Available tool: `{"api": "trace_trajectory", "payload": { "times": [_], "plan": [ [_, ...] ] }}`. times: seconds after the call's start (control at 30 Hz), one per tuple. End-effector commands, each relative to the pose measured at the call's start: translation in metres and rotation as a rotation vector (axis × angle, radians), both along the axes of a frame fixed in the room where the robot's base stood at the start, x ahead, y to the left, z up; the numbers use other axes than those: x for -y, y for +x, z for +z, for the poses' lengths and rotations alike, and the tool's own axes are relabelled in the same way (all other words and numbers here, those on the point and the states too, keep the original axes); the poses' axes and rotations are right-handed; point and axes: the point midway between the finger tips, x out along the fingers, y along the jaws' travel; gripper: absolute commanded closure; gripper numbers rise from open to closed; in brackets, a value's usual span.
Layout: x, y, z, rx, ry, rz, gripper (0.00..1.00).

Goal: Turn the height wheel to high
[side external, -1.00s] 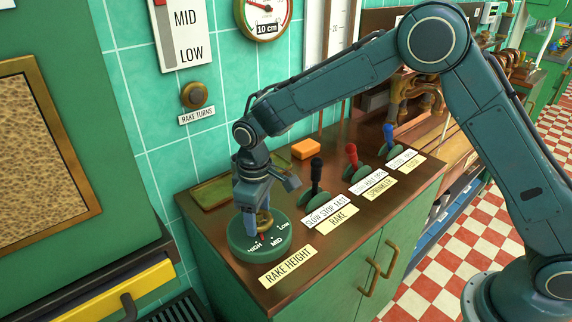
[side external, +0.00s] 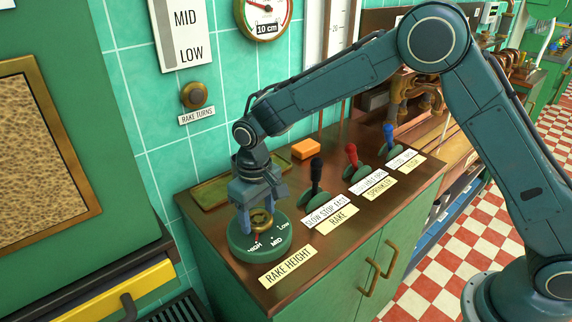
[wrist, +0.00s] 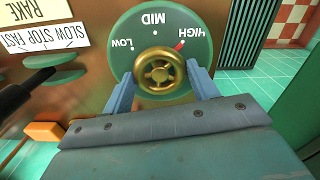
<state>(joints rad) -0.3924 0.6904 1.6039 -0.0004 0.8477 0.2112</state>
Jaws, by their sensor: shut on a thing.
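The brass height wheel (side external: 262,226) stands on a round green dial (side external: 240,243) marked Low, MID and HIGH, at the counter's front left corner. In the wrist view the wheel (wrist: 160,72) sits in the middle of the dial (wrist: 200,30), and a red pointer (wrist: 180,45) aims at the HIGH label. My gripper (side external: 262,212) points down over the dial. It is shut on the wheel, with one blue finger on each side, also in the wrist view (wrist: 161,84). Part of the wheel's rim is hidden by the fingers.
Black (side external: 316,170), red (side external: 351,155) and blue (side external: 388,135) levers stand right of the dial. An orange block (side external: 306,149) and a shallow tray (side external: 212,193) lie behind. A wall gauge (side external: 262,14) reads 10 cm. A RAKE HEIGHT label (side external: 287,266) lies in front.

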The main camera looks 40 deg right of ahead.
Motion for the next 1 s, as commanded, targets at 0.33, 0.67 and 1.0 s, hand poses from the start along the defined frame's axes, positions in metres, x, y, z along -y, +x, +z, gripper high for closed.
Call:
{"api": "trace_trajectory", "payload": {
  "times": [0.33,0.67,1.0],
  "plan": [
    [0.0,0.0,0.001,0.002,0.0,-0.002,0.19],
    [0.0,0.0,0.007,0.002,0.0,-0.001,0.19],
    [0.0,0.001,0.047,0.005,0.002,-0.001,0.19]
  ]
}}
